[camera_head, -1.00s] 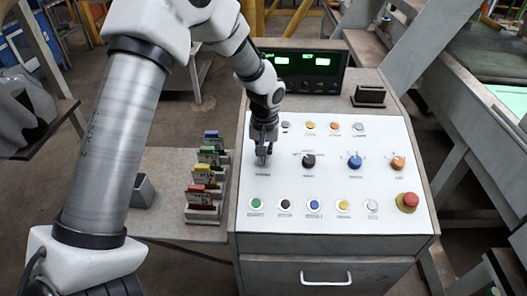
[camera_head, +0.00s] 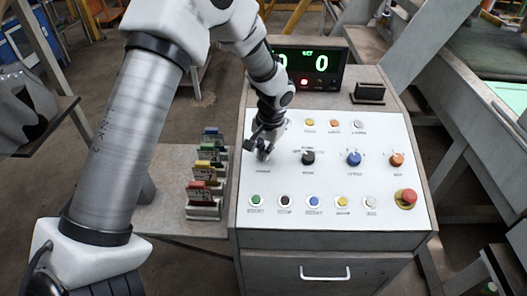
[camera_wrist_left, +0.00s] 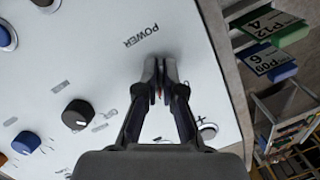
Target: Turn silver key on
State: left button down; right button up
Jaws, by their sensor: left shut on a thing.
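My left gripper (camera_head: 262,153) is over the left end of the white control panel (camera_head: 330,180), in the row with the black, blue and orange knobs. It also shows in the left wrist view (camera_wrist_left: 160,92), with both fingers close together at the panel, beside the printed word POWER (camera_wrist_left: 141,36). The fingers are shut on the silver key, which they hide almost wholly, so its angle cannot be read. The display (camera_head: 308,66) behind the panel is lit, with green zeros and a red light below. My right gripper is not in view.
To the right are a black knob (camera_head: 308,158), a blue knob (camera_head: 354,159) and an orange knob (camera_head: 396,160). Several push buttons line the panel's front, with a red emergency button (camera_head: 408,197) at the right. Colored cards (camera_head: 207,172) stand in holders left of the panel.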

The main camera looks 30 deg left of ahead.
pick_arm(q)
jog(key=shift+f, duration=0.15)
jog(key=c, duration=1.3)
grip_release()
jog(key=shift+w, duration=0.15)
jog(key=r, duration=0.4)
jog(key=d+r, duration=0.1)
jog(key=r, duration=0.7)
jog(key=shift+d, duration=0.35)
